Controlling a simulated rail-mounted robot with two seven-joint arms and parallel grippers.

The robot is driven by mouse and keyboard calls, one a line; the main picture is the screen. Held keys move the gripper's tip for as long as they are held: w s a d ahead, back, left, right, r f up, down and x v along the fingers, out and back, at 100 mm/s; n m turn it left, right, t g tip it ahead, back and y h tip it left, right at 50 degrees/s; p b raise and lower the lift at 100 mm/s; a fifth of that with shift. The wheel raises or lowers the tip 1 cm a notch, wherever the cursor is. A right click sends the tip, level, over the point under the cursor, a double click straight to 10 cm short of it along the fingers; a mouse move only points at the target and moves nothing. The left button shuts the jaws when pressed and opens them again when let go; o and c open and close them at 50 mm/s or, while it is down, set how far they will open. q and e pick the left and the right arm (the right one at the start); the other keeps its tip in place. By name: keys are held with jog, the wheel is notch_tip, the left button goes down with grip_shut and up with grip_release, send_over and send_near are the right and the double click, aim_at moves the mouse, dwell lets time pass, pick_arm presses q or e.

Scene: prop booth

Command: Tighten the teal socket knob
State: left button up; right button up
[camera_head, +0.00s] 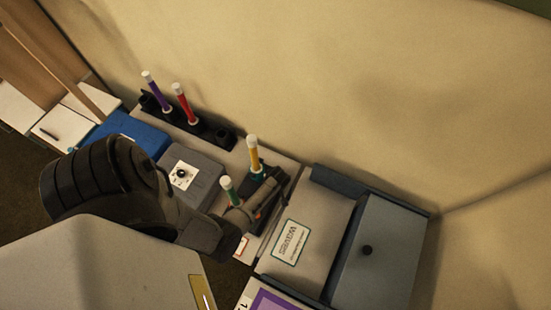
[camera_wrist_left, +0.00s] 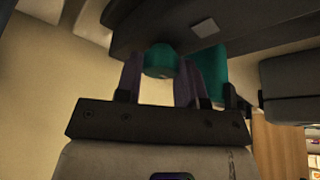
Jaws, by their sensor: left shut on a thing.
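The teal socket knob (camera_wrist_left: 160,58) shows in the left wrist view as a short teal cylinder under a dark holder. My left gripper (camera_wrist_left: 160,68) has one finger on each side of it and is shut on it. A larger teal part (camera_wrist_left: 214,70) hangs just right of the fingers. In the head view my left gripper (camera_head: 267,192) is at the small dark stand of the yellow stick (camera_head: 253,152), and a little teal shows at that stick's foot. The gripper hides most of the stand. My right gripper is not in view.
A green stick (camera_head: 228,190) with a white cap stands close left of the gripper. A grey box with a dial (camera_head: 181,175), a black rack (camera_head: 208,128) with purple and red sticks, and a blue box (camera_head: 128,133) lie farther left. A grey drawer cabinet (camera_head: 378,250) stands right.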

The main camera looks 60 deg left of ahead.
pick_arm(q)
jog(key=shift+m+t+p, duration=0.3)
jog(key=shift+m+p, duration=0.1)
jog(key=shift+m, duration=0.6)
jog(key=shift+h, duration=0.3)
jog(key=o, duration=0.9)
